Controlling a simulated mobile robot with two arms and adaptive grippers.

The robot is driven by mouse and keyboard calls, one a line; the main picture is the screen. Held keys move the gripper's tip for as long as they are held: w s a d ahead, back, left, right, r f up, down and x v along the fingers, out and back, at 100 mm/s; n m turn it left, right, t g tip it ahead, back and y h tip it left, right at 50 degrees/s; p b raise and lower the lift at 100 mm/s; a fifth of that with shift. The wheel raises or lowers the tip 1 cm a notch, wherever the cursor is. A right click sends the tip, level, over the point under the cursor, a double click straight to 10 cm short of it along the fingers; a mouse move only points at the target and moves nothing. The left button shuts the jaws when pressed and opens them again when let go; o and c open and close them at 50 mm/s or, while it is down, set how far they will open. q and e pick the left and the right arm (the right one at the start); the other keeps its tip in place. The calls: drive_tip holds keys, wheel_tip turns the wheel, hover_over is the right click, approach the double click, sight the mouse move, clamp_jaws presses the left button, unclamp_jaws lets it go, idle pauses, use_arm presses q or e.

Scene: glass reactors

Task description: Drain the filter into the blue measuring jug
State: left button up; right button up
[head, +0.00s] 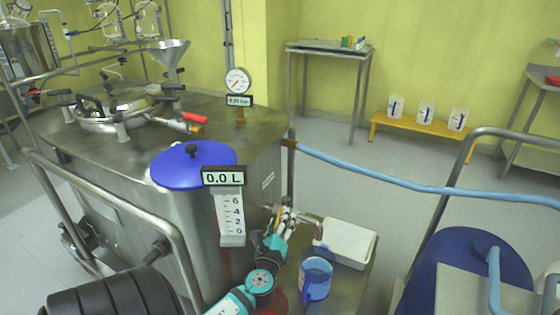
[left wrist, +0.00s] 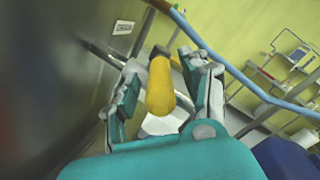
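The steel filter vessel (head: 190,225) stands at centre left, with a round blue lid (head: 193,165) and a pressure gauge on top. A 0.0 L display (head: 223,177) sits above a white scale in front of it. A metal drain spout (head: 312,222) sticks out at its lower right. The blue measuring jug (head: 317,277) stands upright below and close to the spout. My left gripper (head: 284,220) is at the drain. In the left wrist view its open fingers (left wrist: 163,95) lie either side of a yellow handle (left wrist: 160,85), with visible gaps. My right gripper is out of view.
A white tray (head: 346,243) lies behind the jug on a small stand. A blue hose (head: 400,184) runs from the vessel to the right. A blue drum (head: 465,262) and metal rail stand at lower right. White jugs stand on a yellow bench (head: 416,129) at the back.

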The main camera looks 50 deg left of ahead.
use_arm(q)
drive_tip(key=v, duration=1.2)
